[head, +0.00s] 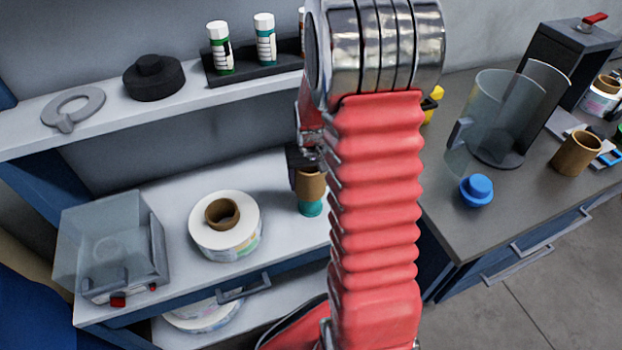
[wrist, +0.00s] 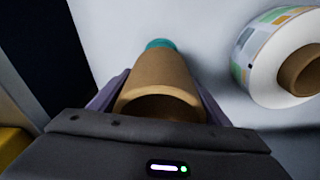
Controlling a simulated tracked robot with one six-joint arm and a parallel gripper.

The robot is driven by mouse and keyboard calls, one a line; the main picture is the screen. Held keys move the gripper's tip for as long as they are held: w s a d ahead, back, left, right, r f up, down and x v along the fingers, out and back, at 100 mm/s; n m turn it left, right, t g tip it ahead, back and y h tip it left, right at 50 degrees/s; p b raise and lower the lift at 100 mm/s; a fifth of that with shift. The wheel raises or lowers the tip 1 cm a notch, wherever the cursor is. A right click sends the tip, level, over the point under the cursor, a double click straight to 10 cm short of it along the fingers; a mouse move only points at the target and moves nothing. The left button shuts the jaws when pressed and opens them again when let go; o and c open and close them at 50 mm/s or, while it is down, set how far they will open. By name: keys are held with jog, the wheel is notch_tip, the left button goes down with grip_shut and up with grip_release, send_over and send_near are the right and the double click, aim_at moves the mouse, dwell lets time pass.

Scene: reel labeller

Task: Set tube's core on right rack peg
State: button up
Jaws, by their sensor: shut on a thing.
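A brown cardboard core (head: 310,184) is in my gripper (head: 304,160), in front of the lower white counter's right end. In the wrist view my gripper (wrist: 157,95) is shut on the core (wrist: 158,82), one finger on each side, with the core's open end towards the camera. A teal piece (head: 311,208) shows directly below the core, and at its far end in the wrist view (wrist: 159,44). I cannot tell whether the core is around it, touching it or just above it. A clear tube (head: 500,110) stands on the grey counter at right. No rack peg is clearly identifiable.
A label roll (head: 240,240) with its own core stands left of my gripper. A clear-lidded box (head: 110,245) is farther left. The upper shelf holds a bottle tray (head: 245,72) and a black disc (head: 152,82). Another brown core (head: 577,152) and a blue knob (head: 477,190) stand at right.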

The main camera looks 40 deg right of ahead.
jog(key=shift+f, duration=0.4)
jog(key=shift+f, duration=0.7)
jog(key=shift+f, duration=0.35)
jog(key=shift+f, duration=0.4)
jog(key=shift+f, duration=0.3)
jog(key=shift+f, duration=0.4)
jog(key=shift+f, duration=0.3)
jog(key=shift+f, duration=0.4)
jog(key=shift+f, duration=0.3)
